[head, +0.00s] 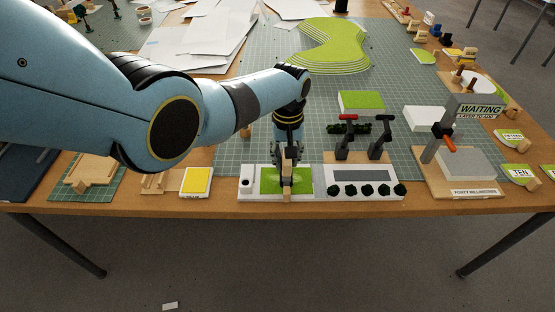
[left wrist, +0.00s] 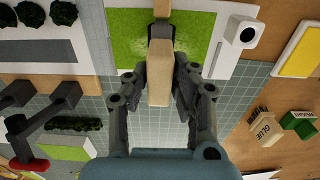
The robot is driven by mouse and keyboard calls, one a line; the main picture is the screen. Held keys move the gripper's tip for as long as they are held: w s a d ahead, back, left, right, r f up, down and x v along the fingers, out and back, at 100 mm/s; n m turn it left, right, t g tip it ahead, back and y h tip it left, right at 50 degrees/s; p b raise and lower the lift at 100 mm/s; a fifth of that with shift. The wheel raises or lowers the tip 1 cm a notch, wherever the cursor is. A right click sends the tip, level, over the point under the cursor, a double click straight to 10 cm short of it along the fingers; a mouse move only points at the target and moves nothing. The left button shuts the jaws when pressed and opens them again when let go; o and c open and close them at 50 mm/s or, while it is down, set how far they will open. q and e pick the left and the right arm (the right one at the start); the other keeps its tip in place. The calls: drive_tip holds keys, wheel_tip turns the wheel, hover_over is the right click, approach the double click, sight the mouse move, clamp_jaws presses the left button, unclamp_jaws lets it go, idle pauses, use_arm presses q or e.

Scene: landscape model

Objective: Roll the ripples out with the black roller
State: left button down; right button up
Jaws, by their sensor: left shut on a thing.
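My left gripper (head: 287,165) is shut on a pale wooden block-like handle (left wrist: 159,75), which stands over a bright green grass sheet (head: 305,180) on a white board (head: 248,193). In the left wrist view a dark part (left wrist: 161,33) shows at the handle's far end, at the grass sheet (left wrist: 130,40). I cannot tell if this dark part is a roller or touches the grass. Ripples in the grass are too small to make out. A black-topped tool (head: 384,118) and a red-topped tool (head: 348,118) stand upright to the right. My right gripper is not in view.
A grey panel (head: 363,175) with several dark bushes (head: 367,190) lies right of the grass. A yellow pad (head: 197,181) lies left. A stepped green hill (head: 330,45) is at the back.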

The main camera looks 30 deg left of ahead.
use_arm(q)
drive_tip(key=shift+w+d, duration=0.3)
drive_tip(key=shift+d, duration=0.3)
drive_tip(key=shift+w+d+f+b, duration=0.1)
drive_tip(key=shift+w+d+b, duration=0.45)
drive_tip(key=shift+d, duration=0.2)
drive_tip(key=shift+w+d+b, duration=0.4)
drive_tip(key=shift+d+b, duration=0.2)
drive_tip(key=shift+d, duration=0.15)
drive_tip(key=shift+s+a+p, duration=0.5)
drive_tip(key=shift+a+p, duration=0.2)
drive_tip(key=shift+a, duration=0.05)
drive_tip(key=shift+s+a+p, duration=0.5)
drive_tip(key=shift+a+p, duration=0.2)
drive_tip(key=shift+a, duration=0.05)
drive_tip(key=shift+s+a+f+p, duration=0.1)
drive_tip(key=shift+s+a+p, duration=0.5)
drive_tip(key=shift+a, duration=0.35)
drive_tip(key=shift+s+a+p, duration=0.5)
drive_tip(key=shift+s+a, duration=0.05)
drive_tip(key=shift+a, duration=0.35)
drive_tip(key=shift+s+a+p, duration=0.4)
drive_tip(key=shift+a+p, duration=0.05)
drive_tip(key=shift+a, duration=0.1)
drive_tip(key=shift+s+a+p, duration=0.45)
drive_tip(key=shift+s+a, duration=0.05)
drive_tip(key=shift+a, duration=0.4)
